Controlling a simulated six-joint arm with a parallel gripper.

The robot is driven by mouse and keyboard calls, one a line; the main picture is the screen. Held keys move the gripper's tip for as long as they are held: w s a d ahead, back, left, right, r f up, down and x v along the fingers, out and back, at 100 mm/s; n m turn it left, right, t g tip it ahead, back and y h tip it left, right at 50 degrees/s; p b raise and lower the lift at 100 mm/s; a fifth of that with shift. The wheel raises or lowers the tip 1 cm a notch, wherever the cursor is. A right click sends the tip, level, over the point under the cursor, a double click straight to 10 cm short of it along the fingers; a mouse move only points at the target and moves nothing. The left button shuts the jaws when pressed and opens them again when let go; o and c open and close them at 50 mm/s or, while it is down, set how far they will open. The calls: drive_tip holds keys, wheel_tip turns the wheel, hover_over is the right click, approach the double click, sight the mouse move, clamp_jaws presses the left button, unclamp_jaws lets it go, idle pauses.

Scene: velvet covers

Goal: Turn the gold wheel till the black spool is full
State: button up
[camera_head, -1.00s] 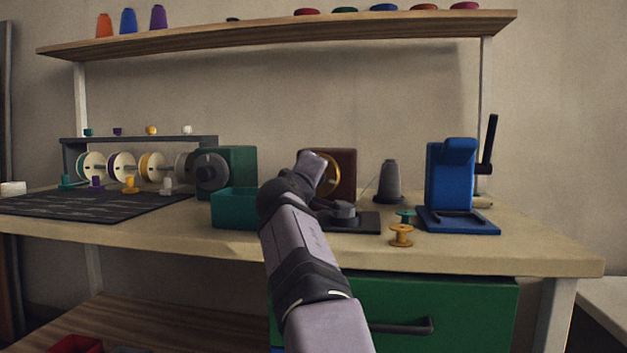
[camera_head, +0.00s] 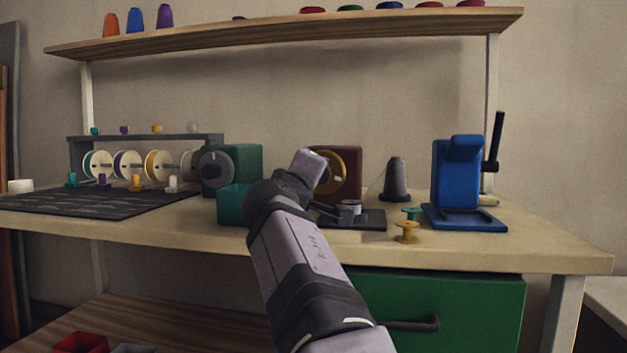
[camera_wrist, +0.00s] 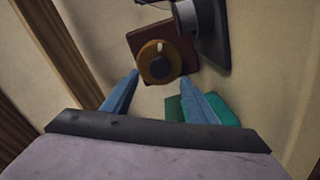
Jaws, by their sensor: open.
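The gold wheel (camera_head: 337,169) is upright on the front of a dark brown block, partly hidden by my arm in the head view. In the wrist view the gold wheel (camera_wrist: 158,50) shows a dark hub and a pale mark near its rim. My gripper (camera_wrist: 160,76) is open, its blue fingers on either side of the wheel's near edge. I cannot tell if they touch it. A small spool (camera_head: 351,204), pale grey here, stands on the black base (camera_head: 368,219) beside the block; it also shows in the wrist view (camera_wrist: 186,14). How full it is cannot be told.
A grey thread cone (camera_head: 396,181) and the blue device (camera_head: 457,180) stand to the right. A teal bin (camera_head: 234,205) and green machine (camera_head: 245,165) stand left of my arm. A shelf (camera_head: 290,37) runs overhead.

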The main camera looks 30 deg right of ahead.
wheel_tip(320, 180, up, 11)
drive_tip(key=n+g+p, duration=0.1)
drive_tip(key=n+p, duration=0.1)
drive_tip(key=p, duration=1.6)
drive_tip(key=f+n+p, duration=0.1)
drive_tip(key=f+n, duration=0.3)
drive_tip(key=n, duration=0.1)
drive_tip(key=f+n+p, duration=0.1)
drive_tip(key=f+n, duration=0.3)
drive_tip(key=n, duration=0.1)
drive_tip(key=f+n+p, duration=0.1)
drive_tip(key=f+n, duration=0.3)
drive_tip(key=n, duration=0.1)
drive_tip(key=shift+s+d, duration=0.25)
drive_tip(key=shift+d, duration=0.1)
drive_tip(key=shift+w+a+r+n+t, duration=0.1)
drive_tip(key=shift+a+r+n+t, duration=0.1)
drive_tip(key=shift+n, duration=0.35)
drive_tip(key=shift+w+a+r+n+t, duration=0.1)
drive_tip(key=shift+n+t, duration=0.1)
drive_tip(key=shift+n, duration=0.35)
drive_tip(key=shift+w+r+n, duration=0.1)
drive_tip(key=shift+r+n, duration=0.1)
drive_tip(key=shift+n, duration=0.7)
